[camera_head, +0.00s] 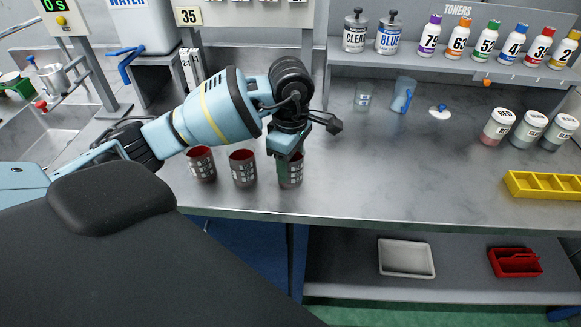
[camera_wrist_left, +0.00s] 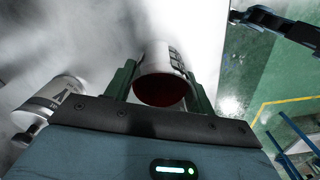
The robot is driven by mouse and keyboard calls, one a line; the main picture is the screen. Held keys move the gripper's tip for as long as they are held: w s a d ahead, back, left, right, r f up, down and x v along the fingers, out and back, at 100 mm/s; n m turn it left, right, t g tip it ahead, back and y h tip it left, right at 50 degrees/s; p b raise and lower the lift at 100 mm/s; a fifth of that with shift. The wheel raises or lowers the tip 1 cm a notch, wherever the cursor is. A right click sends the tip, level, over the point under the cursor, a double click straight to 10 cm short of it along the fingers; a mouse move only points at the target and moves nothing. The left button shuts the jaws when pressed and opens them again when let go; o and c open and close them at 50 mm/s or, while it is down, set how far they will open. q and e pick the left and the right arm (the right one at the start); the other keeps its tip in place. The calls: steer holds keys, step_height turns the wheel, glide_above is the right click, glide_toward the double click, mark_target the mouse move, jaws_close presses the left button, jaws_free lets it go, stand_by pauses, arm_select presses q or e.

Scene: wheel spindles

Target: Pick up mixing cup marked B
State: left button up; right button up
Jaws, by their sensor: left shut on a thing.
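Three dark mixing cups with red insides and pale printed labels stand in a row near the bench's front edge: a left cup (camera_head: 200,164), a middle cup (camera_head: 243,169) and a right cup (camera_head: 291,176). My left gripper (camera_head: 289,158) points down over the right cup and is shut on it. In the left wrist view this cup (camera_wrist_left: 157,62) sits between the two green fingers, its dark red mouth facing the palm. I cannot read a B on the held cup.
Clear space lies on the grey bench (camera_head: 400,180) right of the cups. A glass beaker (camera_head: 363,97), a blue-tinted jug (camera_head: 404,94), several lidded jars (camera_head: 498,127) and a yellow tray (camera_head: 545,185) stand farther right. A toner shelf (camera_head: 430,68) runs along the back.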

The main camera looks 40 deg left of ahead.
steer(key=shift+s, duration=0.2)
arm_select(q)
steer(key=shift+r, duration=0.15)
arm_select(e)
steer(key=shift+f, duration=0.1)
